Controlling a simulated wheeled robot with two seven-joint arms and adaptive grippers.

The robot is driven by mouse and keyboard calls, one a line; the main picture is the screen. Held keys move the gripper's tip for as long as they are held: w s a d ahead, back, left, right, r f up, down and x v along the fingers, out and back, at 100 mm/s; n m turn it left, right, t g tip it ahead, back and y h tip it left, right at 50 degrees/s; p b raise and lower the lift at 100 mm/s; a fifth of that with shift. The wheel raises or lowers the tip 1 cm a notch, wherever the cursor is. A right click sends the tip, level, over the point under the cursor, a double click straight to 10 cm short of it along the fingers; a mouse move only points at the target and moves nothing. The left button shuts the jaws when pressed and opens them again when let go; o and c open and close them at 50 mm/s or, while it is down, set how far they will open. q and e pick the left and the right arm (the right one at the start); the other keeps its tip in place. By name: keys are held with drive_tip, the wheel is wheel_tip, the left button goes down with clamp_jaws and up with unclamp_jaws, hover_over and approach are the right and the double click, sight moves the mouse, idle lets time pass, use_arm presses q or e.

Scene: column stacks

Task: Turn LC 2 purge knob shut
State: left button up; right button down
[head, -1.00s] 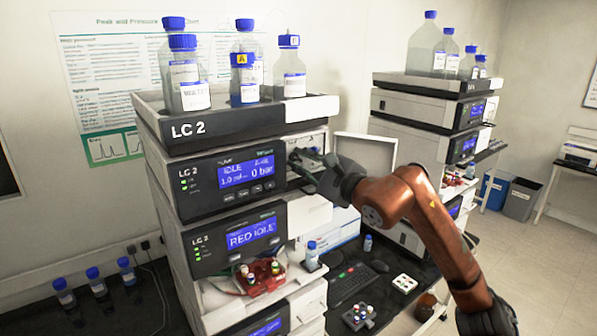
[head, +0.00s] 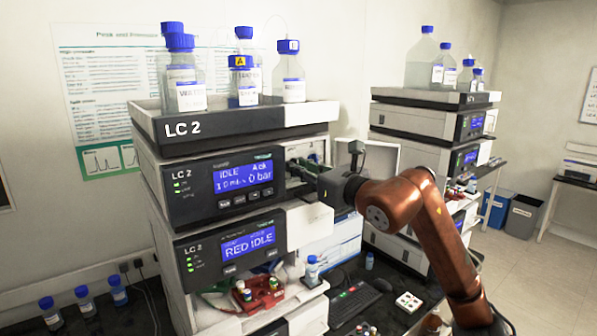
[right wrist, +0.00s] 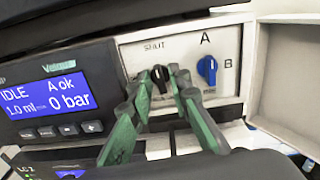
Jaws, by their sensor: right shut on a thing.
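The LC 2 pump module (head: 190,190) stands in the left stack, its display reading IDLE and 0 bar. In the right wrist view, the black purge knob (right wrist: 160,78) sits on the pale panel under a SHUT label. Its upper end appears to point up toward that label. My right gripper (right wrist: 162,86) has its green fingers on either side of the knob and is shut on it. In the head view, my right gripper (head: 306,167) reaches the panel from the right and hides the knob. My left gripper is not in view.
A blue selector knob (right wrist: 207,70) marked A and B is close to the right of the purge knob. An open white door (head: 372,155) stands right of the panel. Bottles (head: 293,88) stand in the tray on top. A red vial rack (head: 258,295) is below.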

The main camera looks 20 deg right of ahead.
drive_tip(key=shift+f+m, duration=0.15)
drive_tip(key=shift+m, duration=0.45)
drive_tip(key=c, duration=2.1)
unclamp_jaws()
drive_tip(key=v, duration=1.2)
